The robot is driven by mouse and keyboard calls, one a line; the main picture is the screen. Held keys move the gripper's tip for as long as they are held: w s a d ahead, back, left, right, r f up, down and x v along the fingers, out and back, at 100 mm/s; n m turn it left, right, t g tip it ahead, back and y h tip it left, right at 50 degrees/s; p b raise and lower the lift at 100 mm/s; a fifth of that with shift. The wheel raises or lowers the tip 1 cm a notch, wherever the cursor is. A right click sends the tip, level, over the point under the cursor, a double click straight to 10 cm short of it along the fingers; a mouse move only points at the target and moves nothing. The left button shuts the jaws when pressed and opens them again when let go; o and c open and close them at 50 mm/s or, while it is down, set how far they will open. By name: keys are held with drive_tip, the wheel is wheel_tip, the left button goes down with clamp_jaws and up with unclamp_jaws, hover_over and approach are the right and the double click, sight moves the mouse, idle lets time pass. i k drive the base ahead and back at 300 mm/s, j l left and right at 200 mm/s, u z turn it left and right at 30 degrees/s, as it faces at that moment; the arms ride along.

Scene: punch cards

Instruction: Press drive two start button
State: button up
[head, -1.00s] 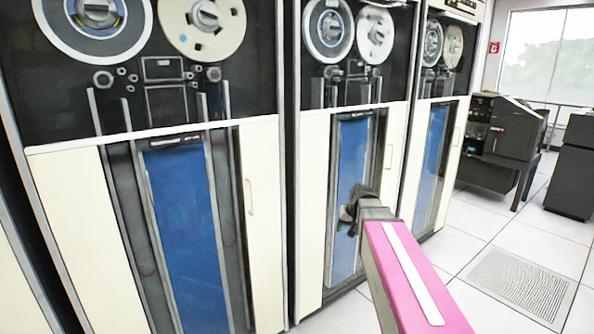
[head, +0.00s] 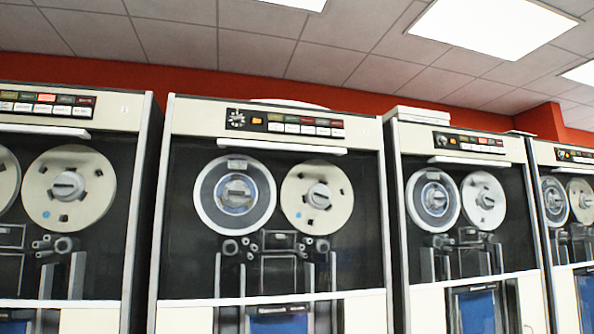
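Several tape drive cabinets stand in a row in the head view. Each has a control strip of small coloured and white buttons along its top. The strips show on the far-left drive (head: 46,104), the large centre-left drive (head: 285,123), the right drive (head: 468,143) and the far-right drive (head: 574,155). An orange square shows near the left end of the centre-left strip (head: 257,121). The button lettering and any drive numbers are too small to read, so I cannot tell which is drive two or its start button. My gripper is out of view.
The drives stand side by side with narrow dark gaps. Tape reels (head: 236,195) sit behind their dark fronts, with blue panels (head: 279,324) below. A red wall band (head: 215,88) and ceiling lights (head: 493,27) are above. The floor is out of view.

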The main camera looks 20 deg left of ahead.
sight(288, 128)
drive_tip(key=u, duration=1.3)
